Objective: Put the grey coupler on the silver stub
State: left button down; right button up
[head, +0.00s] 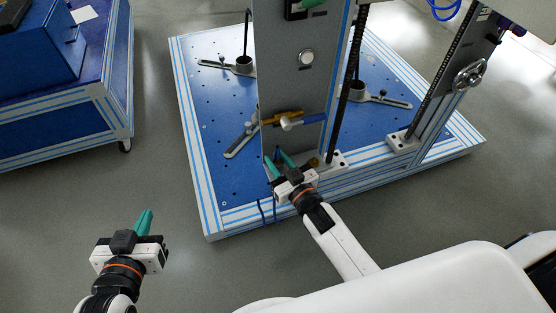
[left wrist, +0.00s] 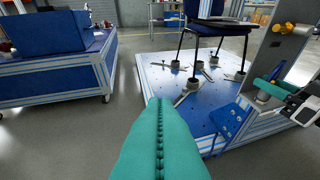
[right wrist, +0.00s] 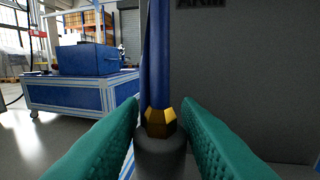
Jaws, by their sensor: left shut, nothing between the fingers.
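The grey coupler (right wrist: 160,158) is a dark cylinder with a brass hex collar and a blue hose rising from it in the right wrist view. My right gripper (head: 279,158) is low in front of the grey upright plate, its teal fingers on both sides of the coupler, filling the gap. The head view hardly shows the coupler. A silver stub (head: 288,124) sticks out of the plate beside a brass fitting (head: 270,119), above my right gripper and apart from it. My left gripper (head: 145,221) is shut and empty over the floor, left of the platform; its fingers also fill the left wrist view (left wrist: 160,135).
A blue platform (head: 222,178) with a pale frame carries the grey plate (head: 290,75), dark screw rods and slotted clamps. A chair (left wrist: 215,40) stands on it in the left wrist view. A blue cart (head: 65,120) stands at the left. The floor between is clear.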

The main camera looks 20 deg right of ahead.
jog(key=o, duration=0.4)
jog(key=shift+s, duration=0.1)
pick_arm(q)
jog(key=s+a+f+g+y+p, duration=0.1)
jog(key=s+a+f+g+p, duration=0.1)
jog(key=s+f+g, duration=0.4)
jog(key=shift+s+a+f+y, duration=0.15)
jog(key=shift+s+a+y, duration=0.3)
jog(key=shift+s, duration=0.35)
pick_arm(e)
jog(key=v, duration=1.2)
jog(key=shift+r, duration=0.1)
